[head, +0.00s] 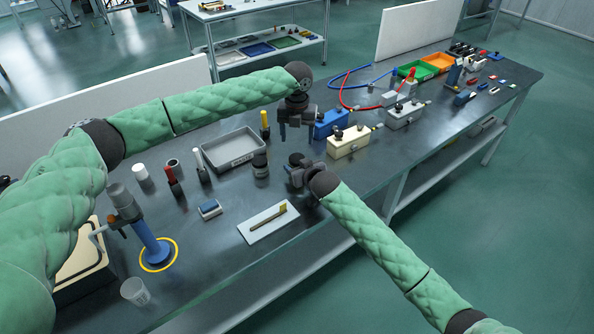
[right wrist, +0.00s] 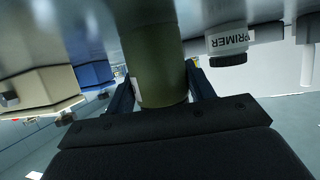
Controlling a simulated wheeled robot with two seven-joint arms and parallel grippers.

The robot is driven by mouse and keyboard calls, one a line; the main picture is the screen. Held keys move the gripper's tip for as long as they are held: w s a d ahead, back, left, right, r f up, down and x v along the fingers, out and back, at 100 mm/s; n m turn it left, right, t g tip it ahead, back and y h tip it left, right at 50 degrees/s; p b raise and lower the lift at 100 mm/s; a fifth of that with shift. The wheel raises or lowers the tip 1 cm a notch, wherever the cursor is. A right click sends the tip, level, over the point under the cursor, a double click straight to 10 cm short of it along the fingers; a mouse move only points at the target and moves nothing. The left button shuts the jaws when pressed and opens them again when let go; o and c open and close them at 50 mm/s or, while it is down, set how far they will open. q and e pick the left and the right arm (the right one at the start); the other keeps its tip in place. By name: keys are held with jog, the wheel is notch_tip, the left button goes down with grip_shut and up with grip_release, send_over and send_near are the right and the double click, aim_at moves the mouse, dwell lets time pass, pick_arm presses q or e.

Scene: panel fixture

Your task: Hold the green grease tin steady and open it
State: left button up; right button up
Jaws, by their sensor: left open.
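The green grease tin (right wrist: 155,60) fills the middle of the right wrist view as an olive cylinder, seen upside down. In the head view its dark top (head: 297,159) shows at my right gripper (head: 298,174), and most of its body is hidden. My right gripper's fingers lie against both sides of the tin; the gripper also shows in the right wrist view (right wrist: 163,95). My left gripper (head: 297,133) is open and empty, pointing down above and just behind the tin.
A dark PRIMER container (head: 261,164) stands left of the tin; it also shows in the right wrist view (right wrist: 228,42). A cream box (head: 348,143) and a blue box (head: 328,126) stand close on the right. A grey tray (head: 232,150) lies behind, a white board (head: 268,222) in front.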

aim_at(297, 158)
pick_arm(q)
jog(key=shift+c, duration=0.7)
pick_arm(e)
jog(key=c, duration=0.7)
pick_arm(q)
jog(key=shift+r, duration=0.25)
jog(key=shift+c, duration=0.3)
pick_arm(e)
grip_shut()
pick_arm(q)
jog(key=shift+f, duration=4)
jog(key=c, duration=0.8)
jog(key=o, duration=1.1)
jog(key=shift+r, duration=0.15)
